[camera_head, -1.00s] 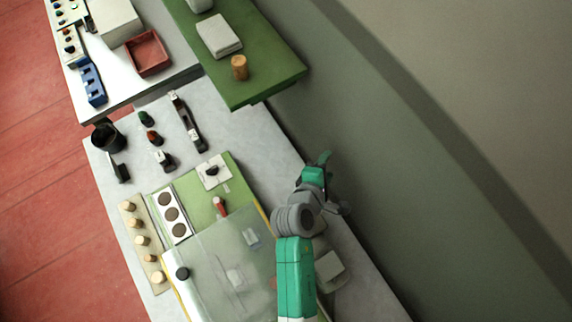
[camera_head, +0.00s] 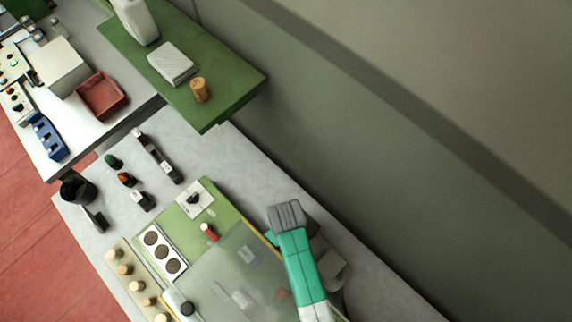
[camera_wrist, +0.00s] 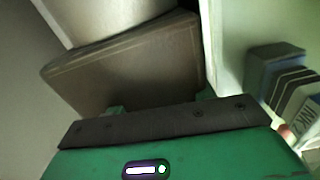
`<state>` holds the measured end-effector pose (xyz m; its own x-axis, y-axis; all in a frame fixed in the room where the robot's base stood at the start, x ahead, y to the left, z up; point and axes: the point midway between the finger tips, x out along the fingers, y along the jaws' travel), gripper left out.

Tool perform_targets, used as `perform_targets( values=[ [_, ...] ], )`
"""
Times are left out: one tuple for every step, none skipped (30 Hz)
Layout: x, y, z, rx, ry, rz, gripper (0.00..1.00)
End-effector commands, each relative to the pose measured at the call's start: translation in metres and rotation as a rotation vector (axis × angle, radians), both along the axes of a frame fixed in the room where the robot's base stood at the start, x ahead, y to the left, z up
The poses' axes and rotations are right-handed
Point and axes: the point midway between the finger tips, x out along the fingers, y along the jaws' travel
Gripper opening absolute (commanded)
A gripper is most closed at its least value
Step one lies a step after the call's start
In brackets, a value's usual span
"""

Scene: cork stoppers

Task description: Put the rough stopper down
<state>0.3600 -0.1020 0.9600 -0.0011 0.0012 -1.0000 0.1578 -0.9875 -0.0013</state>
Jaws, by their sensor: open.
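My gripper (camera_wrist: 160,104) shows at the bottom of the wrist view as a green body with a dark bar. It is open, and I see no stopper between its fingers. Several pale cork stoppers (camera_head: 124,269) stand in a row on a beige strip at the lower left of the bench. A browner cork (camera_head: 200,91) stands upright on the green shelf, well apart from my arm. I cannot tell which cork is the rough stopper.
A grey-brown block (camera_wrist: 135,65) fills much of the wrist view, close ahead of my gripper. A translucent panel (camera_head: 225,265) covers part of the green mat (camera_head: 178,217). A white strip with three dark discs (camera_head: 162,252) lies left of it. The bench's upper part has bare room.

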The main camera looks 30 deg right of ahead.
Motion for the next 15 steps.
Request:
perform_targets(
  values=[
    [0.0, 0.0, -0.001, 0.0, 0.0, 0.0, 0.53],
    [0.0, 0.0, -0.001, -0.001, -0.001, 0.0, 0.53],
    [0.0, 0.0, -0.003, -0.001, 0.0, 0.001, 0.53],
    [0.0, 0.0, -0.006, 0.0, 0.0, 0.001, 0.53],
    [0.0, 0.0, -0.011, 0.0, 0.001, 0.001, 0.53],
    [0.0, 0.0, -0.019, 0.0, 0.002, 0.001, 0.53],
    [0.0, 0.0, -0.026, 0.0, 0.001, 0.001, 0.53],
    [0.0, 0.0, -0.032, 0.0, 0.002, 0.001, 0.53],
    [0.0, 0.0, -0.04, 0.0, 0.002, 0.001, 0.53],
    [0.0, 0.0, -0.045, -0.001, 0.001, 0.001, 0.53],
    [0.0, 0.0, -0.05, 0.0, 0.001, 0.001, 0.53],
    [0.0, 0.0, -0.055, -0.001, 0.0, 0.001, 0.53],
    [0.0, 0.0, -0.057, -0.001, 0.0, 0.001, 0.53],
    [0.0, 0.0, -0.059, -0.001, 0.0, 0.001, 0.53],
    [0.0, 0.0, -0.061, -0.001, 0.0, 0.001, 0.53]
  ],
)
